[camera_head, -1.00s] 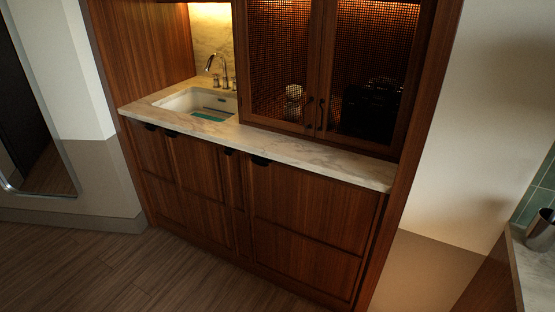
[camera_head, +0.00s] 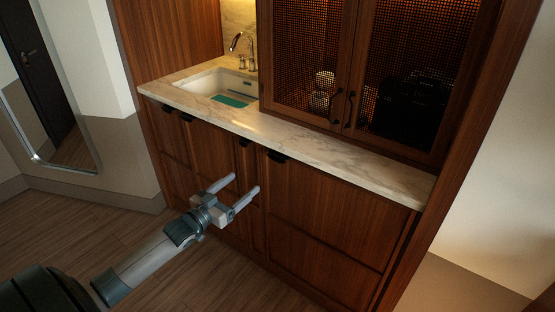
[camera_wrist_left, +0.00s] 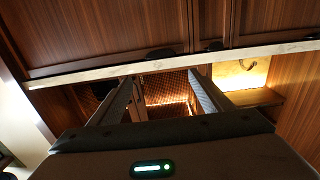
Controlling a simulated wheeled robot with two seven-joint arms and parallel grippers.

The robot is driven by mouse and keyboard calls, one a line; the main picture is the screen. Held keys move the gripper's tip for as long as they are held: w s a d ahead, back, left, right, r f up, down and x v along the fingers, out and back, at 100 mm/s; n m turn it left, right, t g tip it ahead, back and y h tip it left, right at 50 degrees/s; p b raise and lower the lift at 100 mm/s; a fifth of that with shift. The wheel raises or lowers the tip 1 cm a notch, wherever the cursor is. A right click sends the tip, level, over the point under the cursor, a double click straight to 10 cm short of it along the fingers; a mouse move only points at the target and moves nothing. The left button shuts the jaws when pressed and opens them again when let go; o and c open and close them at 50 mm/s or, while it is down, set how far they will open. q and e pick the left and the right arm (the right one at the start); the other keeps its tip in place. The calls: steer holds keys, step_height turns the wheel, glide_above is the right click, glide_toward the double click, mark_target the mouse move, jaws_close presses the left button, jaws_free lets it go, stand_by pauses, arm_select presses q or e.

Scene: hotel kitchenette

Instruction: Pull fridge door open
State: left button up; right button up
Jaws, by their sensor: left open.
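The lower cabinet has flush wooden fronts with dark pulls under the counter edge. I cannot tell for sure which front is the fridge door; the wide right front (camera_head: 325,215) has a black pull (camera_head: 277,156) at its top left. All fronts look shut. My left gripper (camera_head: 245,182) is open and empty, in front of the cabinet and below the pulls, apart from them in the picture. In the left wrist view, which looks upside down, its open fingers (camera_wrist_left: 160,76) show below a dark pull (camera_wrist_left: 160,53). My right gripper is out of view.
A marble counter (camera_head: 330,155) with a sink (camera_head: 222,84) and faucet (camera_head: 243,48) tops the cabinet. Mesh-front upper doors (camera_head: 305,55) stand above it. The wood floor (camera_head: 165,275) in front is clear. A mirror (camera_head: 50,120) is at the left.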

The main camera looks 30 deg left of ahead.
mark_target(276, 158)
arm_select(q)
steer(key=w, duration=0.5)
steer(key=w+d+p, duration=0.1)
steer(key=w, duration=0.5)
steer(key=w+p, duration=0.1)
steer(key=w, duration=0.5)
steer(key=shift+d, duration=0.15)
steer(key=shift+w+f, duration=0.1)
steer(key=shift+w, duration=0.15)
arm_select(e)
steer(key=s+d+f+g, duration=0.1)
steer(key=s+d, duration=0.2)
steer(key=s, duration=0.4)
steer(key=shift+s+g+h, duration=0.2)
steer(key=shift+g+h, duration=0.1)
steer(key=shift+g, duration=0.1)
arm_select(q)
steer(key=c, duration=1.3)
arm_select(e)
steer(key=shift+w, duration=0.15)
